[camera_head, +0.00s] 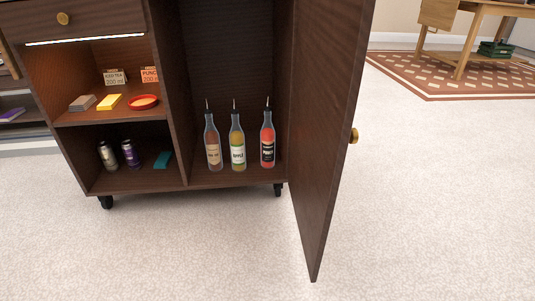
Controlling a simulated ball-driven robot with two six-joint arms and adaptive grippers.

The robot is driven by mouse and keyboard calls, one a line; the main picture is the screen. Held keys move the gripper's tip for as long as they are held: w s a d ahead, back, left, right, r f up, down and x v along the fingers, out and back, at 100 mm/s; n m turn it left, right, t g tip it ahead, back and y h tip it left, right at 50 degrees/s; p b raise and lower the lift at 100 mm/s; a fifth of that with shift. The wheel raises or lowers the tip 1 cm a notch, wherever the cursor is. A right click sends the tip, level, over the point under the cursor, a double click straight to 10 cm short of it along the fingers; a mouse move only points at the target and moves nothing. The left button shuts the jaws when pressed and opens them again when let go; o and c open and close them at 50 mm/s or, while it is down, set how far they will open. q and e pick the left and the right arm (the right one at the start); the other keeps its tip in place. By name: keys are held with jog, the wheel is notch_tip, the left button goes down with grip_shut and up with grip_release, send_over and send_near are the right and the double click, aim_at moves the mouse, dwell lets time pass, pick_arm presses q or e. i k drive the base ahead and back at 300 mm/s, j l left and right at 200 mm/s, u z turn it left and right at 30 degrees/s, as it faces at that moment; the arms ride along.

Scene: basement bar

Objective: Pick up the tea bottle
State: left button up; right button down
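Three bottles with thin pour spouts stand upright in a row on the floor of the cart's open right compartment. The left bottle (213,146) holds brown liquid and has a tan label too small to read surely; it looks like the tea bottle. The middle bottle (237,143) holds yellowish liquid and its label seems to read APPLE. The right bottle (267,142) holds red liquid and has a dark label. Neither of my grippers is in view.
The dark wooden cart (187,179) stands on casters. Its door (325,120) is swung open toward me, right of the bottles. A shelf at left holds cards and a red dish (143,102); two cans (131,154) stand below. Carpet in front is clear.

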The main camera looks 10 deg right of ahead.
aim_at(212, 139)
jog(key=i+j+u, duration=0.1)
jog(key=i+j, duration=0.2)
jog(key=i+j+u, duration=0.15)
jog(key=i+j, duration=0.15)
jog(key=i, duration=0.25)
jog(key=i+j+u, duration=0.1)
jog(key=i+j, duration=0.15)
jog(key=i, duration=0.15)
jog(key=i+j+u, duration=0.1)
jog(key=i, duration=0.35)
jog(key=j, duration=0.1)
